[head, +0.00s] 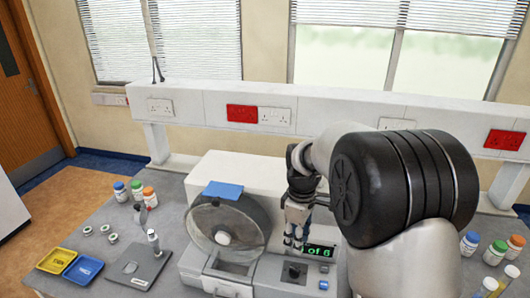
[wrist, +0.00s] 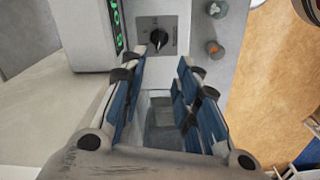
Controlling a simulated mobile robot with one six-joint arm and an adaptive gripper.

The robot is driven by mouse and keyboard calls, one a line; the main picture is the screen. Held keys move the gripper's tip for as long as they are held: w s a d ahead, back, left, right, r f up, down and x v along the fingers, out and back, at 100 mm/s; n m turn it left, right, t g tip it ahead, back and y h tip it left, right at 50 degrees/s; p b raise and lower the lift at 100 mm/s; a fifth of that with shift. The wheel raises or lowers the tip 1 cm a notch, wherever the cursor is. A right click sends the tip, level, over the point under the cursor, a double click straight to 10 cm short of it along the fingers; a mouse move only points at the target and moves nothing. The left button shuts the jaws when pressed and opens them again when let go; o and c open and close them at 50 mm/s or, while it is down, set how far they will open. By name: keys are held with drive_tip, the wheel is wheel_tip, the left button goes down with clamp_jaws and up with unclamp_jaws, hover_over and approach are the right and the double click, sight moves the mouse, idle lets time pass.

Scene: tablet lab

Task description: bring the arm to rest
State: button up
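My arm reaches in from the right of the head view, with its dark joint large in front. My gripper (head: 297,228) hangs in front of the white machine, near its green display (head: 320,251). In the wrist view my gripper (wrist: 166,75) has its blue-padded fingers apart with nothing between them. Behind the fingers are the machine's control panel with a black knob (wrist: 159,38) and a clear-walled recess (wrist: 160,105). I cannot tell the exact gap between the fingertips and the panel.
A round drum (head: 227,228) is on the machine's left. A grey stand (head: 139,264), yellow tray (head: 55,260) and blue tray (head: 84,269) lie on the bench left. Bottles (head: 136,190) stand at back left, and more (head: 497,248) at right. A socket rail (head: 215,110) runs behind.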

drive_tip(key=s+r+m+t+b, duration=0.3)
drive_tip(key=s+r+m+b, duration=0.4)
drive_tip(key=s, duration=0.8)
drive_tip(key=s+f+m+t+b, duration=0.1)
drive_tip(key=s+m, duration=0.3)
drive_tip(key=s, duration=0.9)
drive_tip(key=shift+s+d+f+t, duration=0.3)
drive_tip(key=shift+d+f, duration=0.05)
drive_tip(key=shift+f, duration=0.35)
